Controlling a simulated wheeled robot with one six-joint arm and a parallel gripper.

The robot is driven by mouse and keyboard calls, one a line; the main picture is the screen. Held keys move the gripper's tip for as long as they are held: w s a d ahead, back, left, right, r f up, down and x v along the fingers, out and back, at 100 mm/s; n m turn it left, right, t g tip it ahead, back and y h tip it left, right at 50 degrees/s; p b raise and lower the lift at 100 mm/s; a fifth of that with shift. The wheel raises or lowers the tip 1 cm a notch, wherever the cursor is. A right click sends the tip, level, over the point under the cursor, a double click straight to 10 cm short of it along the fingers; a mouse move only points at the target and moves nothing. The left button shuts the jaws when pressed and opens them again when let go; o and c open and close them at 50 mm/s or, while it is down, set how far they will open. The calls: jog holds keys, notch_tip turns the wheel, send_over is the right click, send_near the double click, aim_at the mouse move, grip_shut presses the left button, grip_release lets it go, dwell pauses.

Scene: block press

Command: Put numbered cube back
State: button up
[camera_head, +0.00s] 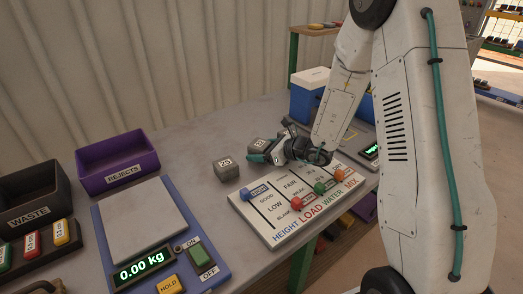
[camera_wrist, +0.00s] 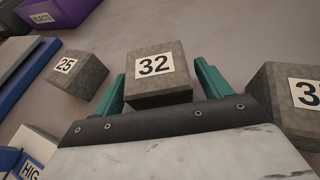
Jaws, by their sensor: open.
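My gripper (camera_head: 268,157) is low over the grey table, its teal fingers open. In the wrist view, a grey cube marked 32 (camera_wrist: 157,75) sits between the open fingers (camera_wrist: 160,82), close to both; I cannot tell whether they touch it. A cube marked 25 (camera_wrist: 77,73) stands apart to its left; it also shows in the head view (camera_head: 228,171). A third cube (camera_wrist: 288,100), its number starting with 3, is cut off at the wrist view's right edge. In the head view a cube (camera_head: 257,145) shows beside the gripper, partly covered, its number too small to read.
A blue scale (camera_head: 212,265) reading 0.00 kg, a purple REJECTS tray (camera_head: 118,166) and a black WASTE bin (camera_head: 30,195) are at left. A white slider board (camera_head: 283,238) lies in front of the cubes. A blue box (camera_head: 305,103) stands behind the arm.

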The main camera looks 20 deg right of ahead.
jog(key=shift+s, duration=0.1)
jog(key=v, duration=0.8)
jog(key=r+v, duration=0.1)
jog(key=v, duration=0.3)
jog(key=s+a+r+n+g+y, duration=0.1)
jog(key=s+a+r+n+g, duration=0.7)
jog(key=s+a+r+n, duration=0.55)
jog(key=s+d+r+n+h, duration=0.1)
jog(key=s+d+n+h, duration=0.3)
jog(key=s+n, duration=0.3)
jog(key=s+d+r+n+g+h, duration=0.1)
jog(key=s+d+n+h, duration=0.4)
jog(key=s+n, duration=0.2)
jog(key=shift+s+h, duration=0.4)
jog(key=shift+s, duration=0.6)
jog(key=shift+d, duration=0.1)
